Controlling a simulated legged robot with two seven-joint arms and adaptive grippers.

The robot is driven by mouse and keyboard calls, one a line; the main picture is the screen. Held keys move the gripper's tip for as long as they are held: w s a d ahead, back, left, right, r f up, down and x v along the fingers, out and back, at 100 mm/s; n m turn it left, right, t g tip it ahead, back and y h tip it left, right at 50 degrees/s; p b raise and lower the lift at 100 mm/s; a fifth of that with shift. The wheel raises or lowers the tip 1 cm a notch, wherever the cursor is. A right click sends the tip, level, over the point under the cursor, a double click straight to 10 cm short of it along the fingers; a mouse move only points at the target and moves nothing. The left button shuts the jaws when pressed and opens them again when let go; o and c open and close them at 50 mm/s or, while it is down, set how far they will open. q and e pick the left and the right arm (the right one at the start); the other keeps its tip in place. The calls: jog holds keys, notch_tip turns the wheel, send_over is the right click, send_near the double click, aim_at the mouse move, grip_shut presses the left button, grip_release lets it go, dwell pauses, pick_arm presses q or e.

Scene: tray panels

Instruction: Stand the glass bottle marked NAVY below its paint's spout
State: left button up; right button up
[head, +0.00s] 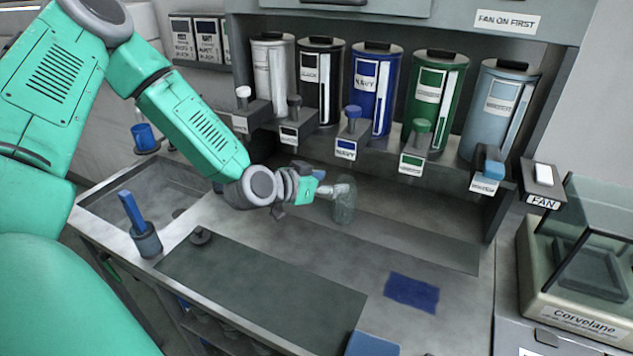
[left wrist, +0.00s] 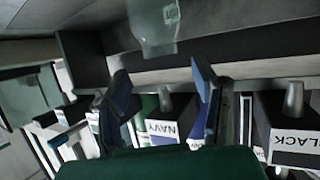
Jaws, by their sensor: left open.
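A clear greenish glass bottle (head: 344,207) stands upright on the counter, in front of and below the spout block labelled NAVY (head: 346,148). The dark blue NAVY canister (head: 372,85) is mounted above that block. My left gripper (head: 335,189) is open beside the bottle's upper part, coming from the left. In the left wrist view, which is upside down, the bottle (left wrist: 153,25) lies beyond the open blue-padded fingers (left wrist: 162,85), with nothing between them. The NAVY label (left wrist: 165,129) shows there too. I cannot read any mark on the bottle. My right gripper is not in view.
White, black, green and light blue canisters flank the navy one, each with a spout block. A blue cloth (head: 411,292) and a dark mat (head: 262,285) lie on the counter. A sink (head: 150,195) is at left, a scale (head: 580,255) at right. Counter front is mostly clear.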

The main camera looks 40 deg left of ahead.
pick_arm(q)
jog(key=v, duration=0.5)
jog(key=shift+s+d+r, duration=0.1)
jog(key=shift+d, duration=0.1)
jog(key=shift+a, duration=0.15)
